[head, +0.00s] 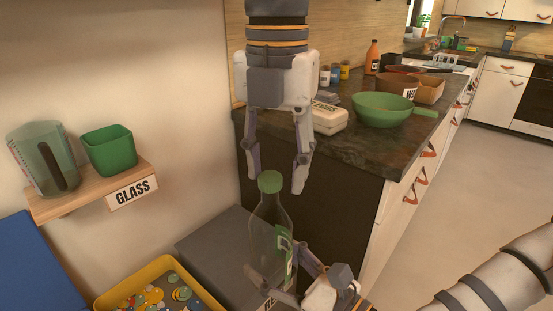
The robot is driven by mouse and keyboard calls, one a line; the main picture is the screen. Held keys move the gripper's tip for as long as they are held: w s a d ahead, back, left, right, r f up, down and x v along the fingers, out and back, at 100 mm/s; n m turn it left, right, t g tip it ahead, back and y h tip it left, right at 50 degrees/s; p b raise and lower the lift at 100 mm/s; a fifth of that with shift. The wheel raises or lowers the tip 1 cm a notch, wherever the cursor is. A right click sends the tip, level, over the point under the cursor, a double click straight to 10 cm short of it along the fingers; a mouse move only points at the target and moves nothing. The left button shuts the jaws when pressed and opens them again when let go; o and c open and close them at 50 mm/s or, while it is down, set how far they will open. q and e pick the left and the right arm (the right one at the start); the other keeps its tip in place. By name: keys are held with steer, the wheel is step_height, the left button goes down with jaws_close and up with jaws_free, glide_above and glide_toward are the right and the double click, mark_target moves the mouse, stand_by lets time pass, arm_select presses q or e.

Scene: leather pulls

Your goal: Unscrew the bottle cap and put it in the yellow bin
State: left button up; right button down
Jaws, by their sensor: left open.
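A clear bottle (262,232) with a green cap (270,182) stands upright in the lower middle of the head view. The cap sits on the bottle's neck. My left gripper (276,178) points down from above, open, with its fingertips at either side of the cap and a visible gap around it. My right gripper (268,262) comes from the lower right and is shut around the bottle's lower body, by its green label. The bottle's bottom is hidden. The yellow bin (133,278), with many colourful caps inside, is at the lower left, partly cut off.
A wooden shelf marked GLASS (75,206) holds a jug (42,158) and a green container (109,151). A grey box (212,240) is behind the bottle. The dark counter (352,155) carries a green pan (382,109) and an egg carton (328,119). Floor at right is clear.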

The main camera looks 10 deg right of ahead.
arm_select(q)
steer(key=shift+d, duration=0.1)
jaws_close()
steer(key=n, duration=1)
steer(key=shift+a, duration=0.25)
steer(key=n, duration=0.4)
steer(key=shift+a+r, duration=0.1)
steer(key=n, duration=0.3)
steer(key=shift+n+t, duration=0.3)
steer(key=shift+n, duration=0.1)
steer(key=n, duration=0.6)
steer(key=shift+s+a, duration=0.1)
steer(key=shift+o, duration=0.4)
jaws_free()
